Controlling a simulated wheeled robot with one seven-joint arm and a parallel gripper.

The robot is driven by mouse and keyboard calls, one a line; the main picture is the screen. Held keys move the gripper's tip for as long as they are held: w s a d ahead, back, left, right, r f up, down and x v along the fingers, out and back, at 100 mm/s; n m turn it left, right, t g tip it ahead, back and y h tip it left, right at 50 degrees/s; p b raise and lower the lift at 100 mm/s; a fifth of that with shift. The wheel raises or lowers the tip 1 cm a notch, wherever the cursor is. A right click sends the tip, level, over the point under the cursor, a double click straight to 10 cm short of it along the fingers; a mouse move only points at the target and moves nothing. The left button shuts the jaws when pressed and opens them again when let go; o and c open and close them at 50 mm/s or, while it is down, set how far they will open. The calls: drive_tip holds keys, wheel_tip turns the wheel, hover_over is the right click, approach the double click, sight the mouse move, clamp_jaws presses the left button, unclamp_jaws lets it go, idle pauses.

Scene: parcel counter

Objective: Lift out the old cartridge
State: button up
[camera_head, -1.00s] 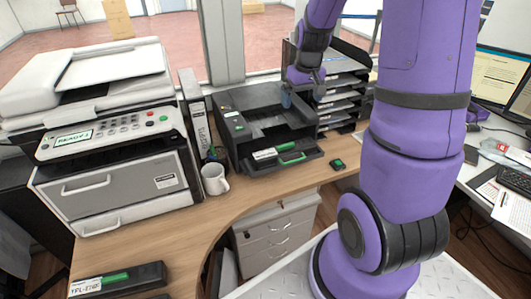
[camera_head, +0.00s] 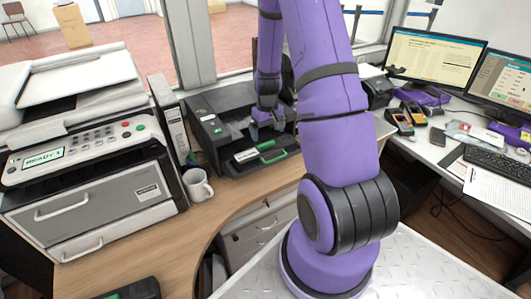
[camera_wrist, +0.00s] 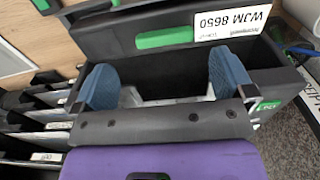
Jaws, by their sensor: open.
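The old cartridge, a black bar with a green grip and a white label, lies across the front of the open black printer (camera_head: 203,107). The cartridge (camera_head: 246,155) shows below my gripper in the head view. My gripper (camera_head: 266,118) is over the printer's opening, behind the cartridge. In the wrist view my gripper (camera_wrist: 166,76) has its blue fingers wide apart with nothing between them. It appears apart from the cartridge. The arm hides the printer's right side.
A large white printer (camera_head: 85,160) and a white mug (camera_head: 197,186) stand left. Another black cartridge (camera_head: 135,290) lies at the desk's front edge. Letter trays (camera_wrist: 30,125) are close beside the printer. Monitors (camera_head: 432,58) stand right. The wooden desk (camera_head: 240,200) has clear room in front.

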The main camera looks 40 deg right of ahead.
sight(266, 143)
drive_tip(key=shift+a+f, duration=0.15)
drive_tip(key=shift+f, duration=1.2)
drive_tip(key=shift+a+f, duration=0.1)
drive_tip(key=shift+f, duration=1.25)
drive_tip(key=shift+w, duration=0.1)
drive_tip(key=c, duration=1.2)
